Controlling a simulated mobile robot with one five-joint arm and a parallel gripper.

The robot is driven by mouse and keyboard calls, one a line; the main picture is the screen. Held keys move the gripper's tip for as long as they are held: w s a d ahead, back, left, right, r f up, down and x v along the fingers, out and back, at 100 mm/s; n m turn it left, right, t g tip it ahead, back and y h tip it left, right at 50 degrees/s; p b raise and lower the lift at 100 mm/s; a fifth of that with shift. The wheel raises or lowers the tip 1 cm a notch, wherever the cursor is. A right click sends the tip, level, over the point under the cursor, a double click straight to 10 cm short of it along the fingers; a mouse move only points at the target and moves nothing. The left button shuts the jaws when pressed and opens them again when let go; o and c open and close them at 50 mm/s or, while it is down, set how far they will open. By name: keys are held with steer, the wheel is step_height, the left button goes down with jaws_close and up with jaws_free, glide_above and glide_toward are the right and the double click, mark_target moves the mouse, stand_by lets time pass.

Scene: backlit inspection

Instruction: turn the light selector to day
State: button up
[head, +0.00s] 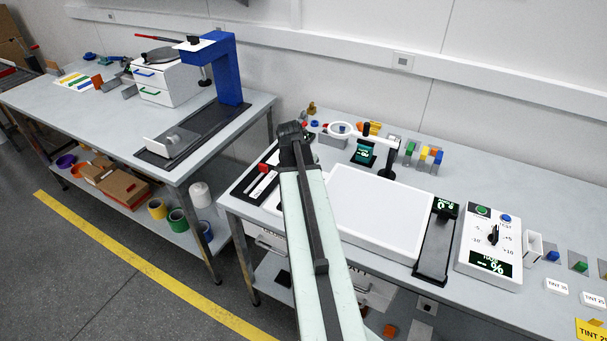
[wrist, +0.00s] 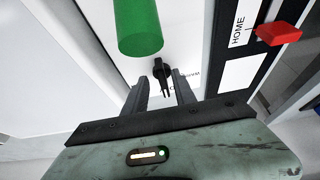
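The light selector looks to be the small black knob (wrist: 161,70) on a white panel in the wrist view. Lettering beside it is partly covered and too small to read. My gripper (wrist: 160,84) is open, with one finger on each side of the knob and a visible gap to each. I cannot tell how deep the fingertips reach beside it. In the head view my arm crosses the bench's left part and hides the knob and my fingers.
A green cylinder (wrist: 138,26) stands close beyond the knob. A red handle (wrist: 279,34) sits on a black strip marked HOME at right. In the head view, a white light panel (head: 380,215) lies right of my arm, and a separate dial box (head: 490,245) stands farther right.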

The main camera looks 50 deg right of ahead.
steer(key=shift+a, duration=0.1)
steer(key=p+v, duration=0.7)
steer(key=shift+r, duration=0.35)
steer(key=shift+a, duration=0.1)
